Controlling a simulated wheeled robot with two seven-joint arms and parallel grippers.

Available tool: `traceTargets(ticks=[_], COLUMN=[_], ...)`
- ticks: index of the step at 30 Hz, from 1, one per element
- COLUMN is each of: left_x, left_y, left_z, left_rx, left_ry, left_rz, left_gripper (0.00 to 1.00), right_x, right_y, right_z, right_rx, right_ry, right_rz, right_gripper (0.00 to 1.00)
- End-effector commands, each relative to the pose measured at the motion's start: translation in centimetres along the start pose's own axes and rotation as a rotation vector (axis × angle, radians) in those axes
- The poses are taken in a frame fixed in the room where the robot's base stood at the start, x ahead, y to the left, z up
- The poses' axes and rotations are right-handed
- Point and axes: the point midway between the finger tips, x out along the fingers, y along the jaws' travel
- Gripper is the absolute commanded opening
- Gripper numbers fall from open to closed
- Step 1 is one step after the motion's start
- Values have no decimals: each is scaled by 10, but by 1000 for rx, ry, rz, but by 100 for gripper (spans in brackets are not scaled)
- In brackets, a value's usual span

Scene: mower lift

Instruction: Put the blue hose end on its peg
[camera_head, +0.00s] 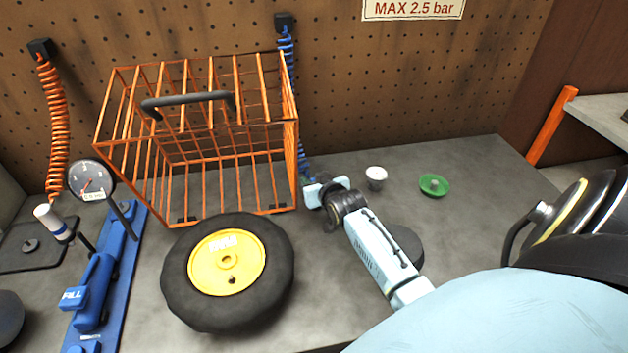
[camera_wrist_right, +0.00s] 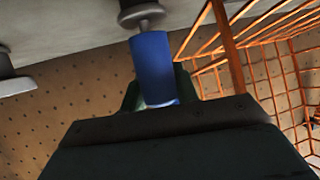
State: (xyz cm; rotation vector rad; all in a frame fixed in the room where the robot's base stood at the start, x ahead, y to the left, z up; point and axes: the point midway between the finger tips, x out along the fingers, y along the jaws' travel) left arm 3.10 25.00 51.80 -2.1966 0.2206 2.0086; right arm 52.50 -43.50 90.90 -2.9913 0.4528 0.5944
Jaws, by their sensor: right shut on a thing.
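The blue coiled hose (camera_head: 287,60) hangs from a black mount on the pegboard and runs down behind the orange cage to the bench. My right gripper (camera_head: 318,190) is low over the bench, just right of the cage, at the hose's lower end. In the right wrist view it is shut on the blue hose end (camera_wrist_right: 153,68), a blue cylinder. A grey stem and disc (camera_wrist_right: 140,14) show at the cylinder's far end; I cannot tell whether they belong to it. I cannot make out the peg for certain. My left gripper is out of view.
The orange wire cage (camera_head: 150,175) stands close left of my right gripper. A black wheel with yellow hub (camera_head: 227,262) lies before it. A white-topped piece (camera_head: 376,174) and a green dish (camera_head: 434,185) stand to the right. The bench beyond them is clear.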

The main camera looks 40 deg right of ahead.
Motion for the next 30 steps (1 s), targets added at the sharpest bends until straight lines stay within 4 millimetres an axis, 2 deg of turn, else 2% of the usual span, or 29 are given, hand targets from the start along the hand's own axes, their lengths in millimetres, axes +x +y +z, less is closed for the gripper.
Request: traceTargets(ticks=[30], left_x=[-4], left_y=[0], left_z=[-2], left_rx=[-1], left_ry=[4], left_rz=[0], left_gripper=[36], right_x=[1], right_y=[0], right_z=[1], right_rx=[0], right_ry=[2], right_rz=[0], right_gripper=[3])
